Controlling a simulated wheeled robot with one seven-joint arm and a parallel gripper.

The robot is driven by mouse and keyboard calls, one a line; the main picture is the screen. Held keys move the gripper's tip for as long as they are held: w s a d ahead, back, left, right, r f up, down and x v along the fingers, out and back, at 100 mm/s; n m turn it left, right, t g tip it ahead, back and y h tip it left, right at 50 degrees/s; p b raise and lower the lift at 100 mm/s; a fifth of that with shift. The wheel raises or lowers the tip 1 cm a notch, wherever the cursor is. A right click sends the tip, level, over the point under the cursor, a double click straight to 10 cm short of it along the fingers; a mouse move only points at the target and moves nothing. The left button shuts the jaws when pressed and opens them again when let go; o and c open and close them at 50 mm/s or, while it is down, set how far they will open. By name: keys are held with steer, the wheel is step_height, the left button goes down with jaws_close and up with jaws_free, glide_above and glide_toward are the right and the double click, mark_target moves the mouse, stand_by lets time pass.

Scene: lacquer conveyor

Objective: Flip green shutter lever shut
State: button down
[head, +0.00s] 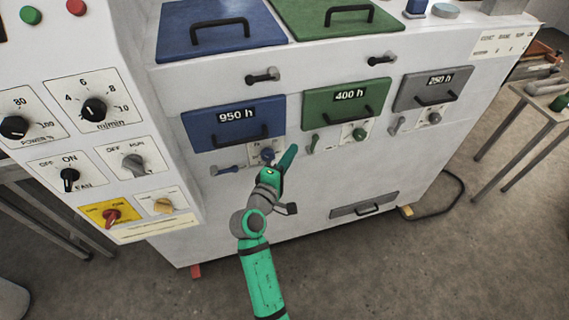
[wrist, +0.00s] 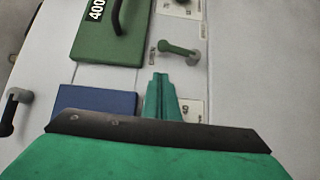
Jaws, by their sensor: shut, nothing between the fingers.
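In the wrist view the lever (wrist: 178,49) is a short green bar with a grey end, lying across the picture just beyond my fingertips. My gripper (head: 290,154) is shut and empty, left of and slightly below the lever, apart from it. Its fingertips (wrist: 161,82) also show in the wrist view. It covers part of the plate under the blue panel.
The blue 950 h panel (head: 234,124) has a blue lever (head: 226,170) lying nearly level. The grey 250 h panel (head: 432,90) has a grey lever (head: 397,126). Black handles (head: 379,58) stick out above the panels. A drawer (head: 364,206) is low on the front.

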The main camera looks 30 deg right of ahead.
mark_target(306, 146)
steer(key=shift+w+d, duration=0.15)
steer(key=shift+d, duration=1.25)
steer(key=shift+w+d, duration=0.15)
steer(key=shift+d, duration=1.25)
